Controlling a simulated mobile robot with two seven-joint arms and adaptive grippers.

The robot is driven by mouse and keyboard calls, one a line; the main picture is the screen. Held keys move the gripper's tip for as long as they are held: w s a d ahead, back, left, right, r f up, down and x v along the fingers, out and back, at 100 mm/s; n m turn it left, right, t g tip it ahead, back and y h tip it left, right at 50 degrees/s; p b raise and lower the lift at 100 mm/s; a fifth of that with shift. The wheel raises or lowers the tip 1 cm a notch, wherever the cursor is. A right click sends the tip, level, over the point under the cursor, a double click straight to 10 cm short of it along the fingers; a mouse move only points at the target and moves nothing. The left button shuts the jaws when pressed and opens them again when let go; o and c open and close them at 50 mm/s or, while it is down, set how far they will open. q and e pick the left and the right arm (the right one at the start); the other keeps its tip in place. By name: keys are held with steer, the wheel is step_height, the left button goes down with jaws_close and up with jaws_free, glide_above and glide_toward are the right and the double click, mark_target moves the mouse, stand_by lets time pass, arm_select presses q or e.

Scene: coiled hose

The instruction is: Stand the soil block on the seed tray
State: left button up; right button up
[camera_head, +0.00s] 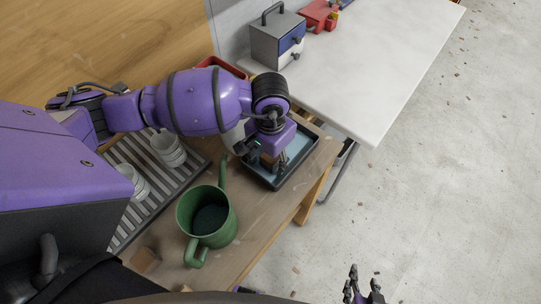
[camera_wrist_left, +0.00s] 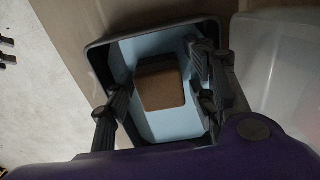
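The soil block (camera_wrist_left: 160,86) is a brown block inside the seed tray, seen from above in the left wrist view. The seed tray has a dark rim (camera_wrist_left: 96,62) and a light blue floor; it also shows in the head view (camera_head: 306,166) at the table's far right end. My left gripper (camera_wrist_left: 158,88) points down into the tray with a finger on each side of the block. Blue floor shows between the fingers and the block, so it looks open. In the head view the left gripper (camera_head: 272,166) mostly hides the block. My right gripper (camera_head: 364,287) is open and empty over the floor.
A green watering can (camera_head: 207,216) stands near the tray. White cups (camera_head: 167,148) stand on a slatted rack (camera_head: 190,172). A brown block (camera_head: 145,261) lies at the near table edge. A white table (camera_head: 370,80) holds a grey box (camera_head: 277,40).

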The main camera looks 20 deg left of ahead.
arm_select(q)
step_height(320, 180, up, 12)
steer(key=shift+r, duration=0.25)
stand_by(0.6)
